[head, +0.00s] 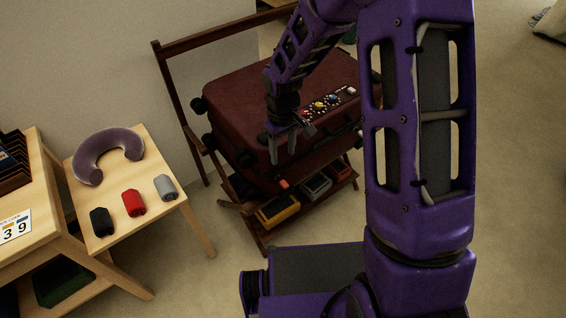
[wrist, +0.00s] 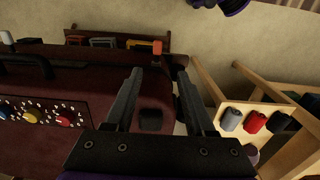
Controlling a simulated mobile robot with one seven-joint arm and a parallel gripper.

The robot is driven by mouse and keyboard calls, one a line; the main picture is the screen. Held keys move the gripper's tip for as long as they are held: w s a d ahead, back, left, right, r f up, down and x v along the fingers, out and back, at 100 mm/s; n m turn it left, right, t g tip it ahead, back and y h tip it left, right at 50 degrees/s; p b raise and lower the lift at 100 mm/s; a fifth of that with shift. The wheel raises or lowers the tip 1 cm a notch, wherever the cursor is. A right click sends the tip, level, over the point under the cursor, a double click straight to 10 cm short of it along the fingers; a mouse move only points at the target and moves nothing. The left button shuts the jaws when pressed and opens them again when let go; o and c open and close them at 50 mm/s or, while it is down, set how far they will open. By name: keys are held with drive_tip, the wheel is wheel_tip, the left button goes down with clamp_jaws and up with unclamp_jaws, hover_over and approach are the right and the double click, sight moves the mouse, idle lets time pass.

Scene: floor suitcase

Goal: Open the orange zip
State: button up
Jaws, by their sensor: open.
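The dark red suitcase (head: 240,95) lies on a dark wooden rack. The orange zip pull (head: 284,184) shows at its front side, low near the edge. In the wrist view the orange zip pull (wrist: 157,47) stands at the suitcase's edge, just beyond and between my fingertips. My gripper (head: 282,156) hangs over the suitcase's front edge, above the pull in the head view. In the wrist view my gripper (wrist: 160,73) has its two fingers wide apart with nothing between them. The zip track is too dark to make out.
A panel with blue, yellow and red knobs (head: 319,105) is on the suitcase top. A yellow case (head: 279,211) and other cases lie on the rack's lower shelf. A side table (head: 158,149) at left holds a neck pillow (head: 105,153) and rolled items. Floor shows between them.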

wheel_tip(320, 180, up, 4)
idle(0.6)
